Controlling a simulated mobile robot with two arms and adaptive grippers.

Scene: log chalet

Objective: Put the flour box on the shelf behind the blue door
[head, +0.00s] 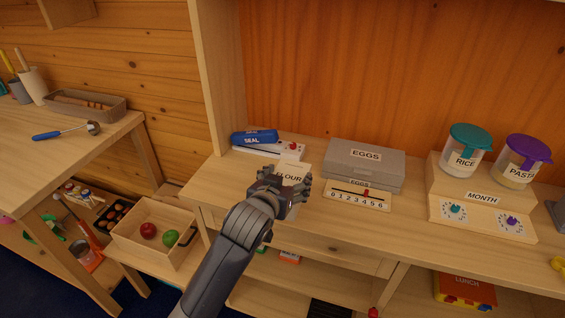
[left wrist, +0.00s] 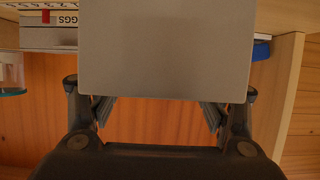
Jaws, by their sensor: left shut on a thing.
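The flour box (head: 294,169) is a pale box marked FLOUR at the counter's left part. My left gripper (head: 283,187) is closed around it and covers much of its front. In the left wrist view the plain side of the flour box (left wrist: 168,50) fills the upper middle, between the fingers of my left gripper (left wrist: 160,110). I cannot tell whether the box touches the counter. No blue door shows in either view. My right gripper is not in view.
On the wooden counter (head: 232,187) stand a blue SEAL stamp (head: 254,137), a grey EGGS carton (head: 365,163) with a number slider (head: 358,196), and RICE (head: 465,150) and PASTA (head: 522,162) jars. Below left is a wooden crate (head: 150,256) with fruit.

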